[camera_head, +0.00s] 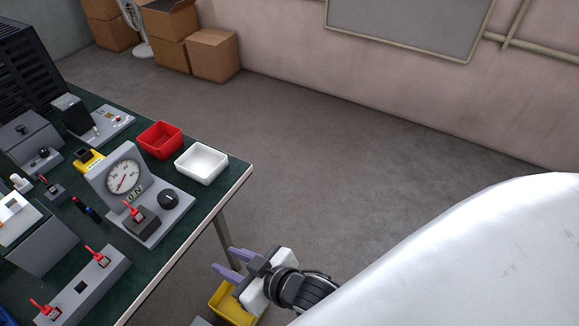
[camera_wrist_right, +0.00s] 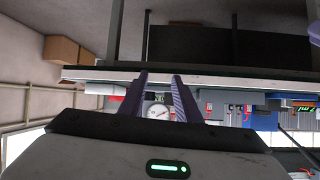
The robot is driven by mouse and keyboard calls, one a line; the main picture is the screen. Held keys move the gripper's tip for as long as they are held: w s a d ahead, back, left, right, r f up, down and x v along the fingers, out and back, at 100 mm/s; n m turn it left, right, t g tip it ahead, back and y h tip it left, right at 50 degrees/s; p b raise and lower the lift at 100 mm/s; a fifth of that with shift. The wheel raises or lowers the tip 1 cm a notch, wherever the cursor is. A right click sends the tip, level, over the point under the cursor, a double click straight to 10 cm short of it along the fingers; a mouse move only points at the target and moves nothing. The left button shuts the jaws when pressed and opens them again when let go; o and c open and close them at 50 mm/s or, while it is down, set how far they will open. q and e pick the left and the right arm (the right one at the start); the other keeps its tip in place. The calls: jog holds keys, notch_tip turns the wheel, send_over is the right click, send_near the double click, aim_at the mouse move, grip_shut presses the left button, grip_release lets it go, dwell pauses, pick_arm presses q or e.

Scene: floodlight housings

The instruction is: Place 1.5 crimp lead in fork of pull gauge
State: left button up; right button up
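The pull gauge (camera_head: 123,177) stands on the green table at left, with a round white dial, a black knob and a small dark block bearing a red piece (camera_head: 132,210). Its dial also shows between my fingers, farther off, in the right wrist view (camera_wrist_right: 158,113). A grey bar (camera_head: 82,288) in front carries two similar red pieces; I cannot tell whether any is the 1.5 crimp lead. My right gripper (camera_head: 228,264) is open, its purple fingers apart with nothing between them, off the table's right edge. My left gripper is not seen in the head view.
A red bin (camera_head: 160,140) and a white bin (camera_head: 201,163) stand behind the gauge. A yellow bin (camera_head: 231,304) is below my right gripper, beside the table. Other grey devices crowd the table's left. The floor to the right is clear; cardboard boxes (camera_head: 214,55) stand by the wall.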

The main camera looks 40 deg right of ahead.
jog(key=s+d+f+m+g+h, duration=0.1)
jog(key=s+d+f+g+h, duration=0.1)
jog(key=s+d+f, duration=0.6)
jog(key=s+f, duration=0.1)
jog(key=s, duration=0.2)
jog(key=shift+s+d, duration=0.3)
jog(key=shift+s, duration=0.05)
